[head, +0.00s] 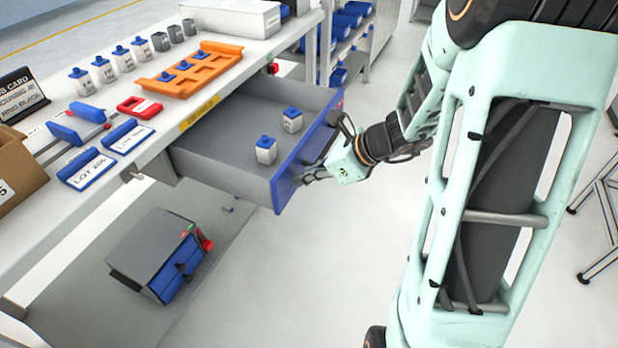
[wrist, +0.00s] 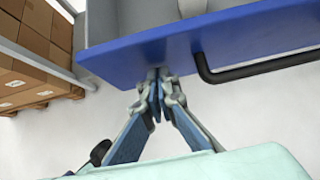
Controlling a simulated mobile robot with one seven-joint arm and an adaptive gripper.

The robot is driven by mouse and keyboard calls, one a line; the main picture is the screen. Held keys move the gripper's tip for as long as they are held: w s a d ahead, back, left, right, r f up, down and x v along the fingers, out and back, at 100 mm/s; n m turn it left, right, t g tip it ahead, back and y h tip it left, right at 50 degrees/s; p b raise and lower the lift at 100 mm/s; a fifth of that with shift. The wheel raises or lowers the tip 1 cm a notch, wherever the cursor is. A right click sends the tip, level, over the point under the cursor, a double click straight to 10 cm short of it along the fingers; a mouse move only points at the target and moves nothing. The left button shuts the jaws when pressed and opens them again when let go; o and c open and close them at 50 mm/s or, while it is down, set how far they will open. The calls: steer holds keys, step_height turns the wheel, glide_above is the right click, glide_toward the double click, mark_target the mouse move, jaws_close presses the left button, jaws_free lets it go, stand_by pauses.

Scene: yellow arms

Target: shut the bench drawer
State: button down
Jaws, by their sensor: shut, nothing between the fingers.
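The bench drawer (head: 222,140) is pulled well out from under the bench, with a grey inside and a blue front panel (head: 303,160). Two small white jars with blue caps stand in it, one nearer (head: 266,152) and one farther (head: 292,121). My gripper (head: 300,178) is shut and empty, with its tips at the outer face of the blue front. In the wrist view the closed fingertips (wrist: 158,80) are at the lower part of the blue front (wrist: 215,45), left of the black handle (wrist: 255,68). I cannot tell whether they touch it.
The bench top (head: 235,75) holds an orange tray (head: 190,72), several jars and blue-edged lot signs (head: 127,136). A grey box with blue front (head: 158,255) lies on the floor below. Blue-bin shelves (head: 345,35) stand behind. The floor before the drawer is clear.

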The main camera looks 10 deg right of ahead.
steer(key=w+a+p, duration=0.2)
steer(key=w+a, duration=0.3)
steer(key=a, duration=0.3)
steer(key=w+a+p, duration=0.2)
steer(key=w+a, duration=0.4)
steer(key=a, duration=0.2)
steer(key=w+a+p, duration=0.2)
steer(key=w+a, duration=0.4)
steer(key=a, duration=0.2)
steer(key=shift+w, duration=0.1)
steer(key=shift+w+r, duration=0.1)
steer(key=shift+r, duration=0.05)
steer(key=shift+a+r, duration=0.1)
